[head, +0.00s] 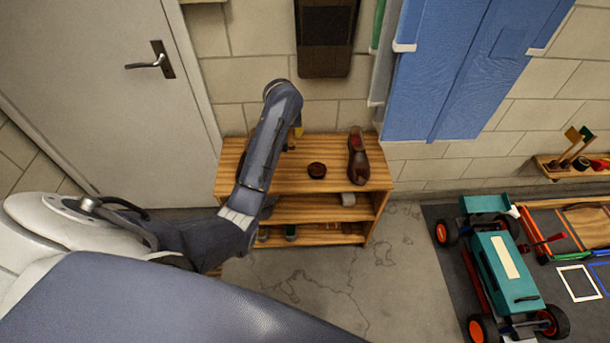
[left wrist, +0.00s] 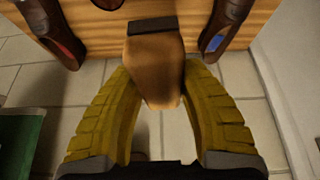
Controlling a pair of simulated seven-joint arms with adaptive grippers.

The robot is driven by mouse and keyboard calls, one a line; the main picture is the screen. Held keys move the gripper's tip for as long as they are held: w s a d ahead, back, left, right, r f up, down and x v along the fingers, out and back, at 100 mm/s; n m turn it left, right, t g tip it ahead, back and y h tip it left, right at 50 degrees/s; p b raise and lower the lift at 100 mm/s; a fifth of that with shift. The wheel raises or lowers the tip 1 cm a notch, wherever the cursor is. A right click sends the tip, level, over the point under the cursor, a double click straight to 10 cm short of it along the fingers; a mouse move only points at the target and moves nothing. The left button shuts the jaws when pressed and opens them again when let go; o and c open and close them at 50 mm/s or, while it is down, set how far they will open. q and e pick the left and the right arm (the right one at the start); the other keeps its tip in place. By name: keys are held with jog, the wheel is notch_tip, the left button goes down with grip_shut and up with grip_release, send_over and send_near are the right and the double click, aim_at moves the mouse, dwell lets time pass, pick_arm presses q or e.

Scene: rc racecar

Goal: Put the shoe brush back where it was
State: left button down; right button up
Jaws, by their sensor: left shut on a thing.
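My left gripper (head: 297,131) is over the back of the wooden shelf unit's top board (head: 290,184), near the wall; my arm hides most of it in the head view. In the left wrist view, its yellow fingers (left wrist: 157,105) are shut on the shoe brush (left wrist: 155,75), a wooden block with a dark strip at one end. The brush is between the fingertips, and I cannot tell whether it touches the board. A brown shoe (head: 357,155) stands at the board's right. The wrist view shows two shoes, one on each side of the brush. My right gripper is not in view.
A small round dark tin (head: 317,170) sits on the top board, left of the shoe. The lower shelves hold a pale roll (head: 347,199) and a green item (head: 290,232). A teal toy car (head: 505,265) is at the right. Blue panels (head: 465,65) hang above.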

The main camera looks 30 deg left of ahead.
pick_arm(q)
jog(key=shift+s+a+f, duration=0.1)
jog(key=shift+s+f, duration=0.05)
jog(key=shift+f, duration=0.35)
notch_tip(320, 180, down, 14)
jog(key=shift+s+a+f, duration=0.1)
jog(key=shift+f, duration=2.5)
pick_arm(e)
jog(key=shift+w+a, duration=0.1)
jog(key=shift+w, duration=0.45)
pick_arm(q)
jog(key=c, duration=0.9)
grip_release()
jog(key=shift+f, duration=0.1)
